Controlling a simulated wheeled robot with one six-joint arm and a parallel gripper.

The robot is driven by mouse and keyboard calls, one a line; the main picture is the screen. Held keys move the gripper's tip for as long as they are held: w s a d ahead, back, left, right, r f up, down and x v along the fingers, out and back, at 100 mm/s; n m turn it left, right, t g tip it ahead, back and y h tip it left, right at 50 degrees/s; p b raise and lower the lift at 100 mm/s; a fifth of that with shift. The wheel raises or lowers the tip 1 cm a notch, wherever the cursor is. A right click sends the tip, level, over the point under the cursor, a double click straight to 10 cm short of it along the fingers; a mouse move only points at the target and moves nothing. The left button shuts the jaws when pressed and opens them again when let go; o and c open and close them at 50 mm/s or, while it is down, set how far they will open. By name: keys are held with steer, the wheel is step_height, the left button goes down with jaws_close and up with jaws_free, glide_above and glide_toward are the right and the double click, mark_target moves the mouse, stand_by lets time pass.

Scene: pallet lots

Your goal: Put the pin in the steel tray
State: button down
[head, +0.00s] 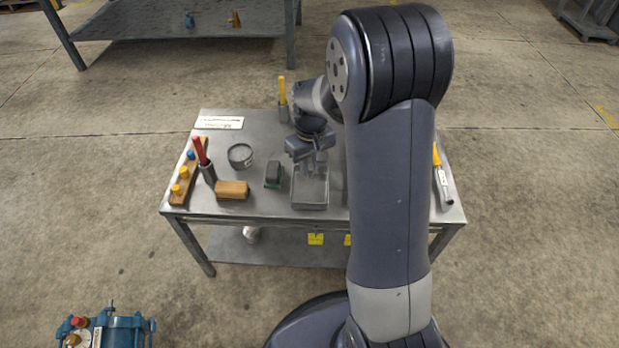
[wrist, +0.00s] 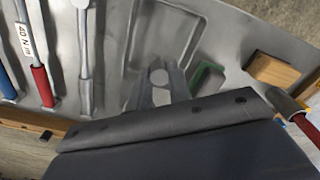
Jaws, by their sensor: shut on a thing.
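The steel tray (head: 311,206) is a shallow grey box near the front middle of the table. It also shows in the wrist view (wrist: 129,93), partly behind my gripper. My gripper (head: 311,171) points down over the tray. In the wrist view my gripper (wrist: 160,88) is shut on the pin (wrist: 158,76), of which only a round grey end shows between the fingers. The pin cannot be made out in the head view. How high it is above the tray floor is hard to tell.
Left of the tray are a green-and-grey block (head: 274,176), a wooden block (head: 232,190), a round grey dish (head: 240,155), a cup with red-handled tools (head: 208,175) and a wooden rack with knobs (head: 180,190). A yellow-and-silver tool (head: 442,180) lies at the right edge.

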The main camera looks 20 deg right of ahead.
mark_target(310, 177)
steer(key=shift+f+b, duration=0.7)
steer(key=shift+f, duration=1.65)
steer(key=shift+f, duration=0.15)
steer(key=c, duration=1.3)
jaws_free()
step_height(310, 177, up, 12)
steer(key=p, duration=0.3)
steer(key=shift+s+r+p, duration=0.15)
steer(key=shift+r+p, duration=0.05)
steer(key=shift+p, duration=0.2)
